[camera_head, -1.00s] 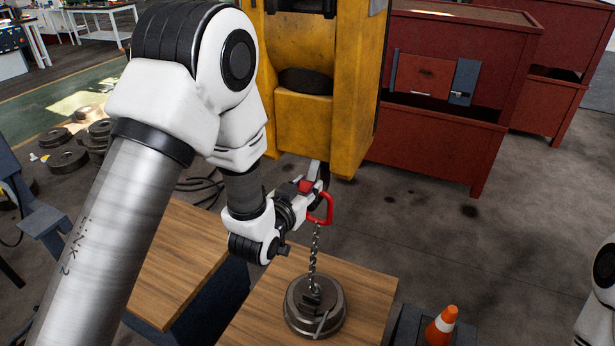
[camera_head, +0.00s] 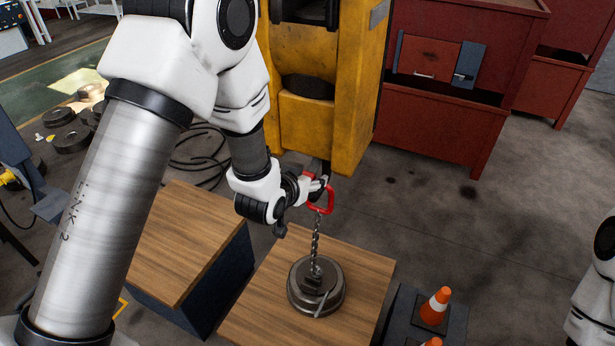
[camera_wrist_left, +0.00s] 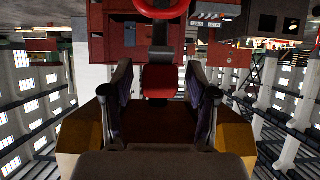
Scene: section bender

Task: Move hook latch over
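The red hook (camera_head: 321,199) hangs under the yellow machine body (camera_head: 312,130), with a chain (camera_head: 316,240) running down from it. My left gripper (camera_head: 312,184) is at the top of the hook. In the left wrist view its two fingers (camera_wrist_left: 160,100) are apart. A red block (camera_wrist_left: 160,80), apparently the latch, lies between them with dark gaps on both sides. The red ring of the hook (camera_wrist_left: 160,9) shows at the top edge there. In the head view the gripper partly hides the latch. My right gripper is out of view.
A round metal weight (camera_head: 316,287) sits at the chain's lower end on a wooden-topped block (camera_head: 360,270). Another wooden-topped block (camera_head: 185,240) stands to the left. Orange cones (camera_head: 436,306) stand at the lower right. Red cabinets (camera_head: 435,135) stand behind.

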